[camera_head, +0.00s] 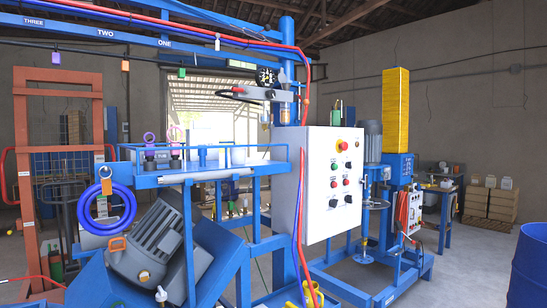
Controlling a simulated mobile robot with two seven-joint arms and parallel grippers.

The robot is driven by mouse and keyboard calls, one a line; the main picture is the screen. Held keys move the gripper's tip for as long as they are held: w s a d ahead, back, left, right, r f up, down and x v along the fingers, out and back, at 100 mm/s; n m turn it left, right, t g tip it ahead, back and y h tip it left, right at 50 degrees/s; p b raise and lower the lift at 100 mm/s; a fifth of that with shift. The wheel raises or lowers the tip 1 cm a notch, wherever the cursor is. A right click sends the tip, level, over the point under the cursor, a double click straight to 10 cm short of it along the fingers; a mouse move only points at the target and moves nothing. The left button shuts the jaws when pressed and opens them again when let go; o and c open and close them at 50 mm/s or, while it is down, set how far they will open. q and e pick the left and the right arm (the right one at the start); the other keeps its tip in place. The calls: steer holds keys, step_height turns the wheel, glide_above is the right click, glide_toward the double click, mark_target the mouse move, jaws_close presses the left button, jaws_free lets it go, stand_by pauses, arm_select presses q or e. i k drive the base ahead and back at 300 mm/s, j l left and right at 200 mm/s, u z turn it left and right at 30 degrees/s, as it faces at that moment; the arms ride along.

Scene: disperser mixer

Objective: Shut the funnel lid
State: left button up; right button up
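I cannot make out a funnel or its lid for certain. A yellow rounded part (297,298) is cut off at the bottom edge, below the control box, and I cannot tell what it is. The blue machine frame (262,172) fills the middle of the view, with a white control box (328,185) on its right side. Neither of my grippers shows in this view.
A grey motor (155,250) sits tilted at the lower left, near a coiled blue hose (84,212). A blue barrel (529,265) stands at the right edge. A mixer stand with a yellow column cover (396,110) is behind. Open floor (455,270) lies between.

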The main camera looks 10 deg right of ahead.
mark_target(281, 77)
steer(key=i+l+u, duration=0.35)
steer(key=i+l, duration=0.4)
steer(key=i+l+u, duration=0.15)
steer(key=l, duration=0.25)
steer(key=i+l+u, duration=0.15)
steer(key=l, duration=0.3)
steer(key=l+u, duration=0.25)
steer(key=l, duration=0.6)
